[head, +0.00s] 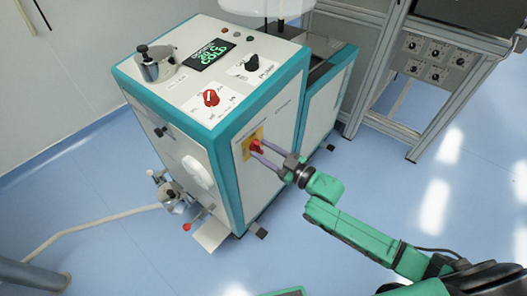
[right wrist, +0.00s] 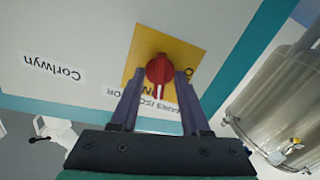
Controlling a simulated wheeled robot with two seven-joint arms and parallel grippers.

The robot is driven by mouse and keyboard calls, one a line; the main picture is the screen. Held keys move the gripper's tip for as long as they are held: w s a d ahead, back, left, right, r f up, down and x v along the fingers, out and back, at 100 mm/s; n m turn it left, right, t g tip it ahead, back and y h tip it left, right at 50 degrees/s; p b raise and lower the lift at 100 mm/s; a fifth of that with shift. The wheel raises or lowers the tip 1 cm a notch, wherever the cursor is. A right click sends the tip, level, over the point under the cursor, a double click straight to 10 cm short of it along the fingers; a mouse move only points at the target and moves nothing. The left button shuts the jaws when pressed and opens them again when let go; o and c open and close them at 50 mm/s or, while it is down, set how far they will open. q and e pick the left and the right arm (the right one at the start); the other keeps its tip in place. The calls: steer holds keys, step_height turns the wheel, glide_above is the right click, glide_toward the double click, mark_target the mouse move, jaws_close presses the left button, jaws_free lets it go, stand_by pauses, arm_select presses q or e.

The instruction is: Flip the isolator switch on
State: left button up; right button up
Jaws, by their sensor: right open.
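The isolator switch (head: 257,146) is a red rotary knob on a yellow plate (head: 246,148) on the side panel of the white and teal machine. In the right wrist view the red knob (right wrist: 159,69) sits on its yellow plate (right wrist: 187,53), with a white mark on the knob's lower end. Partly covered, upside-down lettering lies below it. My right gripper (head: 261,152) is open, with one finger on each side of the knob; in the wrist view the fingertips (right wrist: 160,76) flank it. I cannot tell whether they touch it. My left gripper is not in view.
The machine's top (head: 235,100) carries another red knob (head: 210,98), a black knob (head: 251,62) and a display (head: 207,54) with green text. A metal frame with a control panel (head: 428,58) stands at right. Blue floor (head: 375,190) is clear between them.

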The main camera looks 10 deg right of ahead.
steer(key=shift+w+a, duration=0.1)
jaws_close()
steer(key=shift+r+m+p, duration=0.2)
steer(key=shift+m+p, duration=0.25)
steer(key=shift+m, duration=0.05)
steer(key=shift+m+p, duration=0.35)
steer(key=shift+m, duration=0.25)
steer(key=shift+f+m, duration=0.2)
steer(key=shift+m, duration=0.4)
